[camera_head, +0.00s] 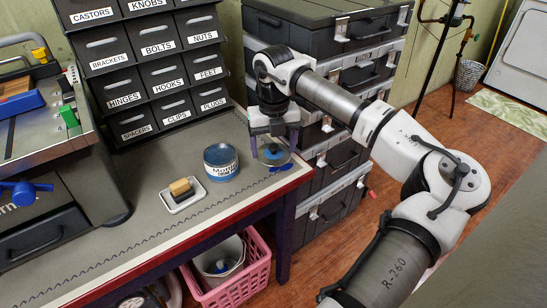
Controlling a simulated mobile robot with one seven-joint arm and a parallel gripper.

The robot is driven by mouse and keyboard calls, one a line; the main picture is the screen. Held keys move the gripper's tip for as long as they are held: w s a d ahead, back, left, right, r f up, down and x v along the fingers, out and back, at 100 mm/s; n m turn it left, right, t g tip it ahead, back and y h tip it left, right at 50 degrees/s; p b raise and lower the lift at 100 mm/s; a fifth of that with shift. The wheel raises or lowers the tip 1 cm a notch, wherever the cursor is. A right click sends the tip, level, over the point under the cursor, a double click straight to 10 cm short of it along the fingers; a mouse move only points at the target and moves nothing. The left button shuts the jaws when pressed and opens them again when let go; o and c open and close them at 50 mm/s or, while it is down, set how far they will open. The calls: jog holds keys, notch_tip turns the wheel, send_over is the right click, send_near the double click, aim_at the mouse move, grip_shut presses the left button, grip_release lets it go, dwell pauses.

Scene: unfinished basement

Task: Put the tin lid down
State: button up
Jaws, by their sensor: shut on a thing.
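The tin lid (265,159) is a round, blue-grey disc with a small knob on top. My gripper (272,149) points down over the right end of the workbench and is shut on the lid, a finger on either side of the knob. The lid is low over the bench top near its front right corner; I cannot tell if it touches the surface. The blue, white-labelled tin (221,165) stands upright just left of the lid, apart from it. The fingers hide part of the lid.
A white dish (170,204) with a sponge (180,187) sits left of the tin. Labelled drawers (155,70) stand behind. The workbench (120,245) is bare at front left. A pink basket (246,289) is below; black cases (335,150) stack to the right.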

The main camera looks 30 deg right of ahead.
aim_at(274, 153)
jog(key=shift+f, duration=2.25)
jog(key=shift+f, duration=0.25)
jog(key=o, duration=0.9)
jog(key=shift+r, duration=0.1)
jog(key=shift+o, duration=0.2)
notch_tip(274, 153, up, 12)
jog(key=shift+r, duration=0.15)
